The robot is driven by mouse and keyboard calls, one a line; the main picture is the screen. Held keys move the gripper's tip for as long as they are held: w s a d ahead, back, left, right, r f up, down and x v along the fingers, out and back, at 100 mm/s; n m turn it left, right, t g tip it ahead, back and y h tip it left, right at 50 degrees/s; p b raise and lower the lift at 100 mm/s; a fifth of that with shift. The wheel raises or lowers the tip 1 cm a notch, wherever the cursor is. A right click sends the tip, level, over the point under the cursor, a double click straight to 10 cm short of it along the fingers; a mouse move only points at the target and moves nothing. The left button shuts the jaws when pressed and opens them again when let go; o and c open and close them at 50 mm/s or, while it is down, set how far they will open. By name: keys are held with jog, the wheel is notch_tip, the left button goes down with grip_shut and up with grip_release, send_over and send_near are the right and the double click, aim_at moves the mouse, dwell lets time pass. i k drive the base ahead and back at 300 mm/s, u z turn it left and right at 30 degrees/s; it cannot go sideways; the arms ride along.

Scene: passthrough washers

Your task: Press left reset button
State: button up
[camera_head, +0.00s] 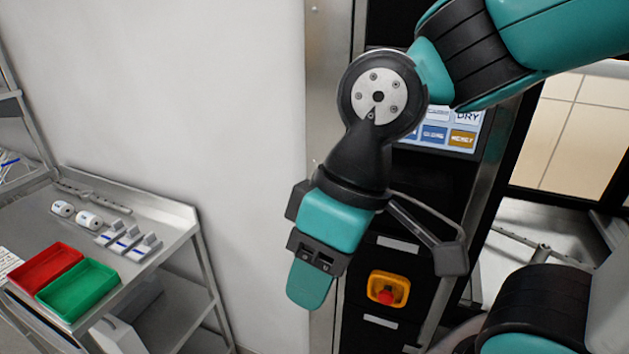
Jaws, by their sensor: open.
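A lit control screen (437,138) on the dark machine column is partly hidden behind my arm. It shows blue keys and an orange key (462,138) at its lower right; the orange key's small label looks like "RESET", but is hard to read. My gripper (312,284) points down in front of the column, lower and left of the screen, and touches no key. Its jaws are open with nothing visible in them; one teal finger hides most of the other. The screen's upper left part is hidden by my wrist.
A red emergency stop button on a yellow base (387,290) is on the column, right of my gripper. A metal cart (165,235) at left holds a red tray (45,268), a green tray (78,289) and small white items. A white wall (200,100) stands behind.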

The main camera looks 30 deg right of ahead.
aim_at(460, 139)
jog(key=u, duration=0.6)
jog(key=i, duration=0.4)
jog(key=z, duration=1.55)
